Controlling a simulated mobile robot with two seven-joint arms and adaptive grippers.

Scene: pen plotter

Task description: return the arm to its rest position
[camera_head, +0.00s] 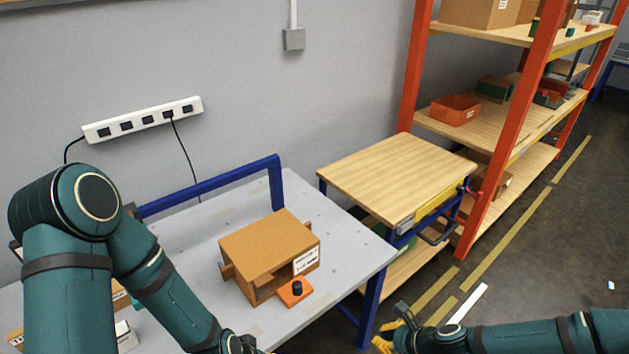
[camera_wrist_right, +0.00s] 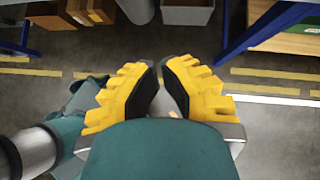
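My right arm comes in from the lower right in the head view, low over the floor beside the table. Its gripper (camera_head: 384,336) has yellow fingers and holds nothing that I can see. In the right wrist view the two fingers of this gripper (camera_wrist_right: 161,68) lean together and their tips nearly meet, with only floor beyond them. My left arm reaches down over the table at the left. Its wrist runs out at the bottom edge and its fingers are cut off.
A grey table (camera_head: 345,240) with a blue frame carries a cardboard box (camera_head: 262,243) and an orange block with a black knob (camera_head: 296,290). A wooden-topped bench (camera_head: 395,175) and an orange shelf rack (camera_head: 480,125) stand behind.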

